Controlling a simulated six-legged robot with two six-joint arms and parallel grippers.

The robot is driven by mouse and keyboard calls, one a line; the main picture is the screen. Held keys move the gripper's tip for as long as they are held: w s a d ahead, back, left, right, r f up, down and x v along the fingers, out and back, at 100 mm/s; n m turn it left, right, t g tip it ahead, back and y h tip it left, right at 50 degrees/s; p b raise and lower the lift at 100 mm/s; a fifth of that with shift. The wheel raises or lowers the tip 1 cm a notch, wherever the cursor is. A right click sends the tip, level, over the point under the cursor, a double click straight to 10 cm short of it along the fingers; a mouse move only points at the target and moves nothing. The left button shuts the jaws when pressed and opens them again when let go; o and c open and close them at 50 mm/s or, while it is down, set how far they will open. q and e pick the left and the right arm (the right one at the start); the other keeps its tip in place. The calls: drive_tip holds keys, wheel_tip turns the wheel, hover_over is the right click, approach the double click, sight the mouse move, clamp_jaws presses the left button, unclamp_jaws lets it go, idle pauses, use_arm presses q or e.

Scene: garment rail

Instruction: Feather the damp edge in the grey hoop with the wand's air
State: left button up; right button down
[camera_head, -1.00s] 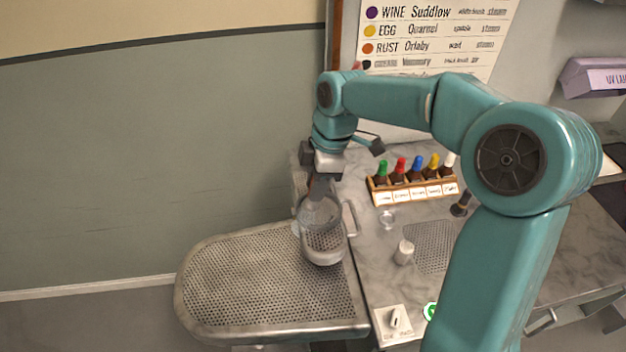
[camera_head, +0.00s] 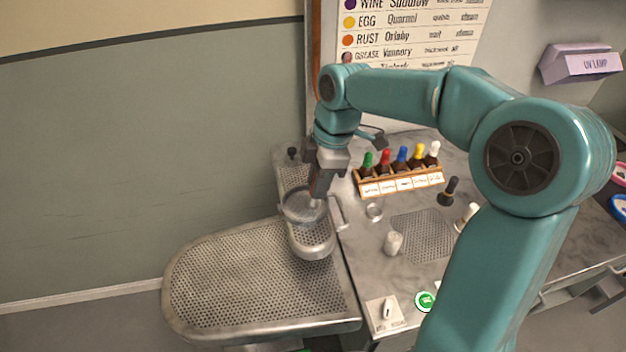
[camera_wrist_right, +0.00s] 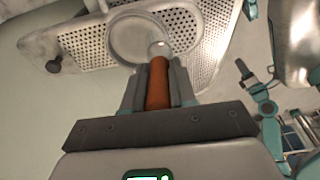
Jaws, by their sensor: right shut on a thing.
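The grey hoop (camera_head: 290,219) lies over the small perforated arm of the board, a pale disc of fabric inside it; it also shows in the wrist view (camera_wrist_right: 117,52). My right gripper (camera_head: 319,194) is above the hoop's far right side, pointing down. In the wrist view my right gripper (camera_wrist_right: 158,85) is shut on the orange-brown handle of the wand (camera_wrist_right: 157,88). The wand's pale tip shows over the hoop's rim side; contact cannot be told. No damp edge can be made out on the fabric. My left gripper is not in view.
The large perforated board (camera_head: 262,285) fills the front left. On the marble counter stand a wooden rack (camera_head: 400,182) of colour-capped bottles, a small white pot (camera_head: 393,243), a glass dish (camera_head: 374,211), a perforated mat (camera_head: 425,235) and a dial plate (camera_head: 387,312).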

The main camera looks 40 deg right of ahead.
drive_tip(key=shift+w+d+p, duration=0.2)
drive_tip(key=shift+d+p, duration=0.1)
drive_tip(key=shift+d, duration=0.65)
drive_tip(key=shift+w+d+p, duration=0.25)
drive_tip(key=shift+d+p, duration=0.05)
drive_tip(key=shift+d, duration=0.7)
drive_tip(key=shift+w+d+p, duration=0.2)
drive_tip(key=shift+d+p, duration=0.1)
drive_tip(key=shift+d, duration=0.65)
wheel_tip(320, 180, up, 7)
drive_tip(key=p, duration=0.5)
drive_tip(key=shift+p, duration=0.3)
